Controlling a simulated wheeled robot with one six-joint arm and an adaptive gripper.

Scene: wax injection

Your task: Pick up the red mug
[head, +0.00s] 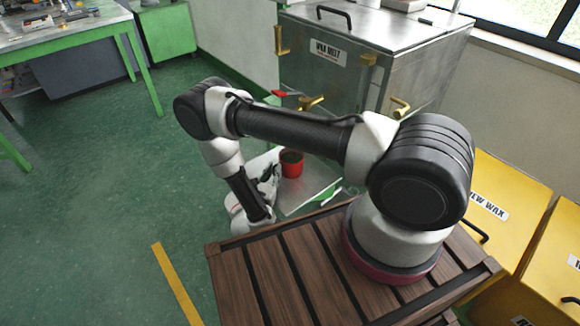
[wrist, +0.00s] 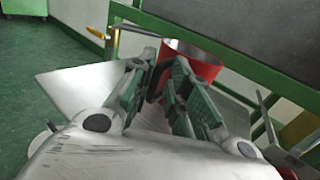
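The red mug (head: 291,164) stands upright on a pale metal surface (head: 315,184) below the wax melt tank in the head view. In the wrist view the red mug (wrist: 205,65) shows just beyond my gripper (wrist: 163,92), partly hidden behind the fingers. The two fingers are apart, with a gap between their pads and part of the mug showing through it. I cannot tell whether the fingertips touch the mug. In the head view my gripper (head: 266,178) is largely hidden by my arm, to the left of the mug.
The metal wax melt tank (head: 345,75) rises behind the mug, with a red-handled valve (head: 287,94) and brass taps (head: 311,103) above it. Green frame bars (wrist: 225,66) run behind the mug. Yellow wax bins (head: 500,205) stand at right. Open green floor lies at left.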

